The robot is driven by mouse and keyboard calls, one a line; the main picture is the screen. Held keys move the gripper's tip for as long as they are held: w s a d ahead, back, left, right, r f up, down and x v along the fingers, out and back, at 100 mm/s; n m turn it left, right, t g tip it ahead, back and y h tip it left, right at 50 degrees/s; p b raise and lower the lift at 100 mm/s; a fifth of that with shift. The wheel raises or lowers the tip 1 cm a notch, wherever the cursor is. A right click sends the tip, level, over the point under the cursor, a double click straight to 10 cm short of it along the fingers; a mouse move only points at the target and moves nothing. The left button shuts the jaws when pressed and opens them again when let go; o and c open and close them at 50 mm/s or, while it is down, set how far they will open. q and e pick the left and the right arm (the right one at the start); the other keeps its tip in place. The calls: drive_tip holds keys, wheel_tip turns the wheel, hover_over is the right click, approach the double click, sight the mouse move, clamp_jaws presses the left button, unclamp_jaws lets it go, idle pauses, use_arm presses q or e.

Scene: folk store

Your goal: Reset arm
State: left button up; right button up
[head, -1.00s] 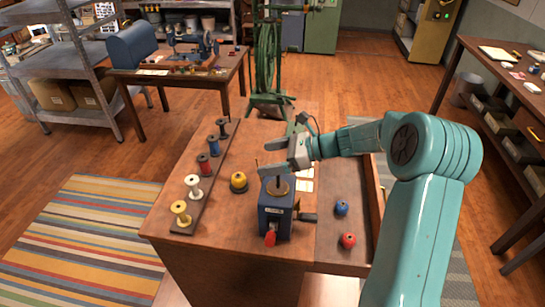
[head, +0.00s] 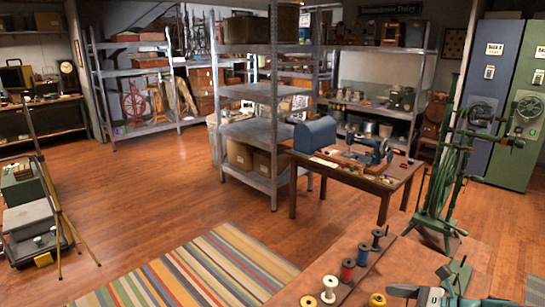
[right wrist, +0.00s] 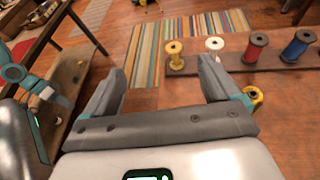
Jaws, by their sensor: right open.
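My right gripper (right wrist: 162,75) is open, with nothing between its two grey fingers in the right wrist view. In the head view part of the right gripper (head: 418,292) shows at the bottom right, over the wooden workbench (head: 415,262). It is beside the row of thread spools, which stand on a dark strip. The rest of the right arm is mostly cut off by the frame edge. A teal arm part of mine shows at the left of the right wrist view.
Blue (head: 347,270), red (head: 362,254) and white (head: 329,287) spools stand on the bench. A yellow piece (head: 377,300) is near the gripper. A sewing machine (head: 362,150) is on a table behind. A striped rug (head: 205,265) lies on open floor at left.

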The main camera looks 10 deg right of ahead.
drive_tip(key=s+a+f+n+g+y, duration=0.1)
drive_tip(key=s+a+f+g, duration=0.15)
drive_tip(key=a+f, duration=0.3)
drive_tip(key=s+a+f+n+g, duration=0.1)
drive_tip(key=a+f+g, duration=0.25)
drive_tip(key=a, duration=0.35)
drive_tip(key=s+a+f+n+g+h, duration=0.1)
drive_tip(key=s+a+f+n+h, duration=0.2)
drive_tip(key=s+f+n, duration=0.7)
drive_tip(key=s+a+f+n+g+h, duration=0.1)
drive_tip(key=s+a+f+n+h, duration=0.3)
drive_tip(key=s+f+n, duration=0.5)
drive_tip(key=a+f+n, duration=0.1)
drive_tip(key=n, duration=0.3)
drive_tip(key=shift+s+a+g, duration=0.15)
drive_tip(key=shift+s+g, duration=0.15)
drive_tip(key=shift+s, duration=0.1)
drive_tip(key=c, duration=0.9)
